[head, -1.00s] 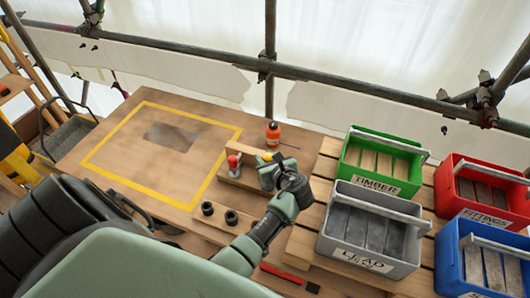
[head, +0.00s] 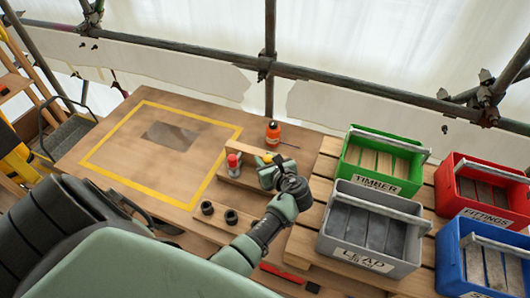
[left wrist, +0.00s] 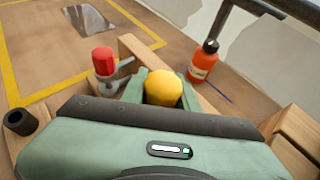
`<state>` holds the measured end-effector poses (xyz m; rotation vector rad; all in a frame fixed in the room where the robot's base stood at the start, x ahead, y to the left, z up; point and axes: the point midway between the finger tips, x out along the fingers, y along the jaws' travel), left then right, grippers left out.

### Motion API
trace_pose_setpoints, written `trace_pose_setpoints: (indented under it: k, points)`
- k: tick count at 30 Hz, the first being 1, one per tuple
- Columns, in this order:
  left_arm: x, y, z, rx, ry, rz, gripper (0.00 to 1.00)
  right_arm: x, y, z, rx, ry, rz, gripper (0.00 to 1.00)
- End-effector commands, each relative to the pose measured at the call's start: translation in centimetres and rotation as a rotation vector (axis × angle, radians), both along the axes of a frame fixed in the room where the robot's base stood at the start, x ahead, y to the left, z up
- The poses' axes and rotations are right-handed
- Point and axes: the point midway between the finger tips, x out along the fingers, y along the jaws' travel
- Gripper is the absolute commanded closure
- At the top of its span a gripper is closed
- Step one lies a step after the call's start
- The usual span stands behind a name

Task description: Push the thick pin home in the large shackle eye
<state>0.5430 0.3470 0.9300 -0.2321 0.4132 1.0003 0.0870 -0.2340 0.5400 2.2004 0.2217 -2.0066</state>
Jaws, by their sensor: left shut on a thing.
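A yellow rounded head, which looks like that of the thick pin (left wrist: 163,88), sits between the fingers of my left gripper (left wrist: 162,95) in the left wrist view. The gripper is shut on it. In the head view, my left gripper (head: 267,173) is low over the wooden blocks at the right of the bench, with a little yellow showing. The pin's shaft and the eye beneath it are hidden by the gripper. A red-headed pin (left wrist: 103,60) stands in grey metal fittings just left of the gripper; it also shows in the head view (head: 233,160). My right gripper is not in view.
An orange bottle (head: 272,133) stands behind the gripper, beside a thin dark rod. A wooden upright board (left wrist: 140,52) is close behind the pins. Two black rings (head: 219,212) sit in front. Crates, including a grey one (head: 345,256), stand right. The yellow-outlined area is mostly clear.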

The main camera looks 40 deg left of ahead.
Motion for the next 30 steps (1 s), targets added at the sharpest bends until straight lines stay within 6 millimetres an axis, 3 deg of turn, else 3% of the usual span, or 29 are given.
trace_pose_setpoints:
  k: [30]
  points:
    - [0.0, 0.0, -2.6, 0.001, 0.0, 0.0, 1.0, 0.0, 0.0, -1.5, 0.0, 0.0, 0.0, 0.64]
